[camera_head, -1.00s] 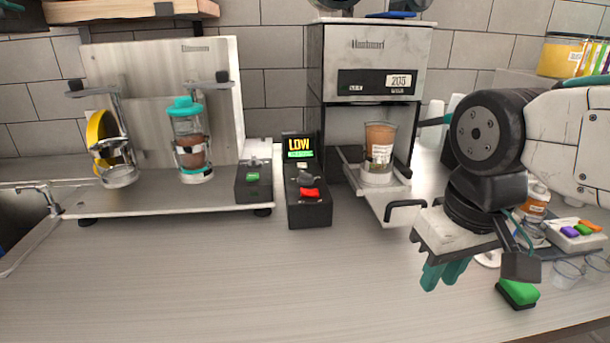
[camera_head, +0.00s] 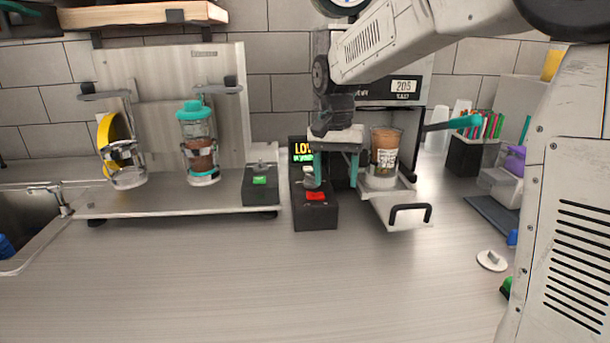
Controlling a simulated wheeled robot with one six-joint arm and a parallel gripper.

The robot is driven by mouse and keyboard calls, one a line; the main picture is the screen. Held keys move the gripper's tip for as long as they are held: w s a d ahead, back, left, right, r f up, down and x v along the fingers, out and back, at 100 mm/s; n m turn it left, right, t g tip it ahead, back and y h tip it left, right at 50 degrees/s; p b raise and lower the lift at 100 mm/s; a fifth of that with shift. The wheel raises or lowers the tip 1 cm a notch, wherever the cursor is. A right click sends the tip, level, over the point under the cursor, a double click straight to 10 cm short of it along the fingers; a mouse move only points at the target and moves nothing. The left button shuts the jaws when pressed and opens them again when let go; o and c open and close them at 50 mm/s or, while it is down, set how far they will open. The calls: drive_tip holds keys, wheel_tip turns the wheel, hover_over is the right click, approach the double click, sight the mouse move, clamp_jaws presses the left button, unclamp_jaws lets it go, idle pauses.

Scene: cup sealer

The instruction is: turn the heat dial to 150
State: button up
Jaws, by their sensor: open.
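The black control box (camera_head: 315,215) stands on the counter in front of the sealer. It has a small display (camera_head: 302,150) with partly covered yellow text that starts "LO", a dark grey dial (camera_head: 312,182) and a red switch (camera_head: 316,196). The dial's pointer setting is too small to read. My gripper (camera_head: 336,172) points down over the box's right side, open and empty. Its left teal finger overlaps the dial in the picture; I cannot tell whether they touch. The right finger is in front of the sealer. The sealer (camera_head: 420,65) has a display (camera_head: 403,87) that shows 205.
A filled cup (camera_head: 385,150) sits in the sealer's tray (camera_head: 400,208), right of my gripper. A teal-ended lever (camera_head: 465,122) sticks out at the sealer's right. A small green-buttoned box (camera_head: 262,190) stands close left. The front counter is clear.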

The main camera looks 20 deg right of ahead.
sight(310, 177)
drive_tip(key=w+m, duration=0.1)
drive_tip(key=w, duration=0.1)
drive_tip(key=w+a+m, duration=0.1)
drive_tip(key=w, duration=0.4)
drive_tip(key=shift+w+a+f+m, duration=0.2)
drive_tip(key=shift+a+m, duration=0.1)
drive_tip(key=shift+m, duration=0.1)
drive_tip(key=w+r+m, duration=0.1)
drive_tip(key=w+a+r+m+t, duration=0.1)
drive_tip(key=w+r, duration=0.1)
drive_tip(key=shift+w+m, duration=0.2)
drive_tip(key=shift+m, duration=0.1)
drive_tip(key=shift+r+m, duration=0.2)
drive_tip(key=shift+m, duration=0.3)
drive_tip(key=shift+f+m, duration=0.3)
drive_tip(key=shift+f, duration=0.1)
wheel_tip(310, 177, down, 7)
drive_tip(key=shift+s+f, duration=0.1)
drive_tip(key=c, duration=1)
